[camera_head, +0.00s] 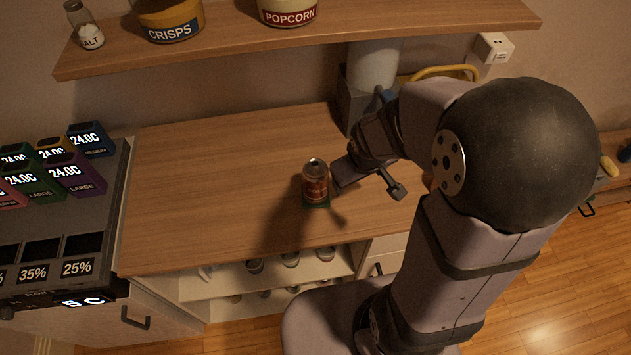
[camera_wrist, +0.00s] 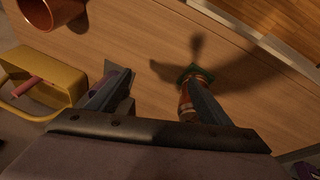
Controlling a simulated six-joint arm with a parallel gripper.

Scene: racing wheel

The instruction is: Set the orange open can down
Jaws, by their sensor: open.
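The orange can (camera_head: 315,181) stands upright on a small green mat (camera_head: 317,206) near the front of the wooden counter. Its top shows dark in the head view. In the wrist view the can (camera_wrist: 186,108) is partly hidden behind the right finger, and the green mat (camera_wrist: 194,72) shows just past it. My gripper (camera_head: 352,178) is at the can's right side in the head view. In the wrist view my gripper (camera_wrist: 160,85) has its fingers wide apart with bare counter between them. Whether a finger touches the can is unclear.
A shelf (camera_head: 300,38) with salt, crisps and popcorn jars hangs above the back. A machine with colored display blocks (camera_head: 60,215) stands left. The counter's left part is clear.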

